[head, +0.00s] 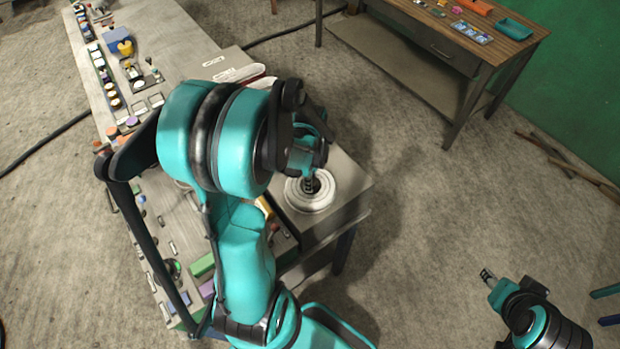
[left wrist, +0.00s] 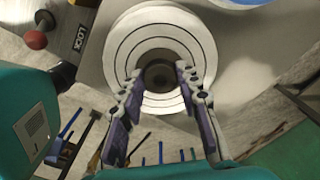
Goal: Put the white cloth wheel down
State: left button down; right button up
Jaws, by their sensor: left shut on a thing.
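The white cloth wheel (head: 297,201) is a round disc with dark stitched rings, over the near right corner of the grey bench. In the left wrist view the wheel (left wrist: 122,50) lies flat to the camera, with a dark hub in its middle. My left gripper (head: 311,186) points down at the hub and is shut on the wheel; its fingers (left wrist: 160,80) show on either side of the hub. I cannot tell whether the wheel touches the bench top. My right gripper (head: 487,275) is at the lower right, over the floor, away from the wheel; its jaw gap is unclear.
The grey bench (head: 345,180) has a small bare strip right of the wheel. Small parts, a blue box (head: 115,38) and a green block (head: 202,265) lie along it. A wooden table (head: 440,30) stands at the back right. Sticks (head: 570,165) lie on the floor.

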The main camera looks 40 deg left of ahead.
pick_arm(q)
jog(key=shift+s, duration=0.1)
jog(key=shift+f, duration=0.1)
jog(key=c, duration=1.1)
grip_release()
